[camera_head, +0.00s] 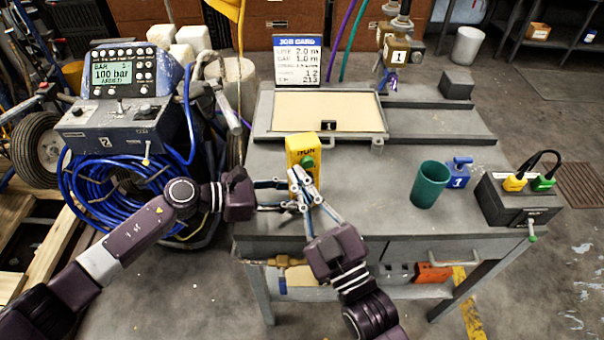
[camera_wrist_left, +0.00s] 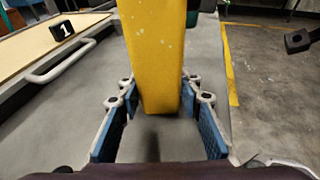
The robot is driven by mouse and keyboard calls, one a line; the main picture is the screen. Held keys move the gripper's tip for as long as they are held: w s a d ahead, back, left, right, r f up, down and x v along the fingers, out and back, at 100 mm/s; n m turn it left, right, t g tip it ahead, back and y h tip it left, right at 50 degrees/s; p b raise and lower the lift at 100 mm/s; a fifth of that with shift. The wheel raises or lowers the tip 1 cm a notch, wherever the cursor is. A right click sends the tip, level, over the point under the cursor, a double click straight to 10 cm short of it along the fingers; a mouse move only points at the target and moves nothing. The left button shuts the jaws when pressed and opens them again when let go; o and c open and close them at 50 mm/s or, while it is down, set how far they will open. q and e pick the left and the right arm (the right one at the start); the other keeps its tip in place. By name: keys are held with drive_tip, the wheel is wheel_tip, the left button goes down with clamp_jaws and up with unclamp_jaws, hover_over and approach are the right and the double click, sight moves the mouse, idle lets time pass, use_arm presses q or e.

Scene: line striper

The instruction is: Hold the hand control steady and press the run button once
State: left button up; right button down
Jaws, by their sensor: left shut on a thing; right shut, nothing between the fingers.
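The yellow hand control (camera_head: 301,146) stands upright at the near left part of the workbench, with "RUN" lettering near its top. Its round green run button (camera_head: 307,162) faces my side. My left gripper (camera_head: 287,188) comes in from the left and is shut around the control's lower part. In the left wrist view the yellow body (camera_wrist_left: 157,55) sits between the blue finger pads, and a green part shows at its top right. My right gripper (camera_head: 300,180) is shut and empty, its tips just below the button; the picture does not settle whether they touch the control.
A green cup (camera_head: 429,184), a blue numbered piece (camera_head: 458,172) and a dark box with yellow and green plugs (camera_head: 519,202) stand on the right. A framed board (camera_head: 328,108) and a job card (camera_head: 298,62) are behind. The bench's middle is clear.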

drive_tip(key=shift+w, duration=0.1)
idle(0.4)
drive_tip(key=shift+w+d, duration=0.1)
drive_tip(key=shift+w, duration=0.25)
